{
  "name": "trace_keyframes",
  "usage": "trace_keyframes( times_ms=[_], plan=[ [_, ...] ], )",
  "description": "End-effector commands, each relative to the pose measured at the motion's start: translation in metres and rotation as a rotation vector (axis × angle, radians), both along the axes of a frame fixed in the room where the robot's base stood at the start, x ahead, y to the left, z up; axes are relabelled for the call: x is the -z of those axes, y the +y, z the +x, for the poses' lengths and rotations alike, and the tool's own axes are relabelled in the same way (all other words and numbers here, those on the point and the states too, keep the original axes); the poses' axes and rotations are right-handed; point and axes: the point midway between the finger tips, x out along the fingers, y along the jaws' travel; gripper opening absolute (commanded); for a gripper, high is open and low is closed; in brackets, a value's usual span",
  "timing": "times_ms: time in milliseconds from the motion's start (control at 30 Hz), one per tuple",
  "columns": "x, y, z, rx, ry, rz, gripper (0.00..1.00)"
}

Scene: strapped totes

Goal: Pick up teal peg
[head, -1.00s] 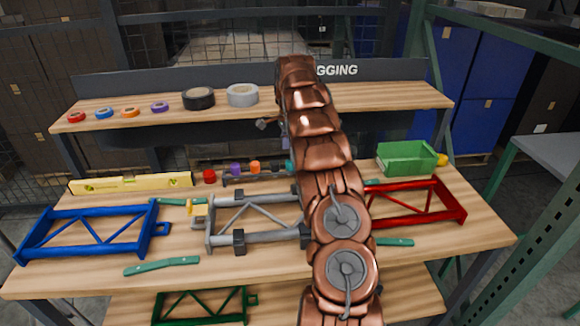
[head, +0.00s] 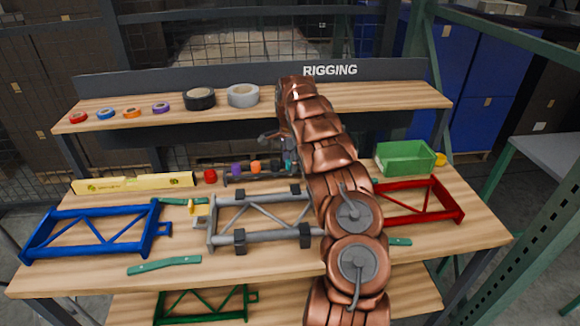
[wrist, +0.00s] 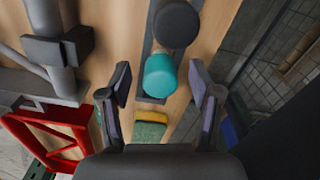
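The teal peg (wrist: 160,76) has a round top and sits at the end of a dark rack (wrist: 151,99), beside a black peg (wrist: 177,24). In the wrist view it lies between the two fingers of my gripper (wrist: 160,83), with a gap on each side. The gripper is open and does not hold it. In the head view a small part of the teal peg (head: 288,166) shows at the rack's right end; my arm and gripper hide the rest.
A grey frame (head: 262,237) lies in front, a red frame (head: 437,207) and green bin (head: 405,160) right. The shelf (head: 340,97) rises behind.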

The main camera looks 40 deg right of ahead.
Motion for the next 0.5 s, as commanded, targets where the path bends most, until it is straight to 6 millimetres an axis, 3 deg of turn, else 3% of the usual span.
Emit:
trace_keyframes(
  times_ms=[67,500],
  plan=[
    [0.0000,0.0001,0.0000,0.000,0.000,0.000,0.53],
    [-0.0002,0.0001,0.0002,0.000,0.000,0.000,0.07]
  ],
)
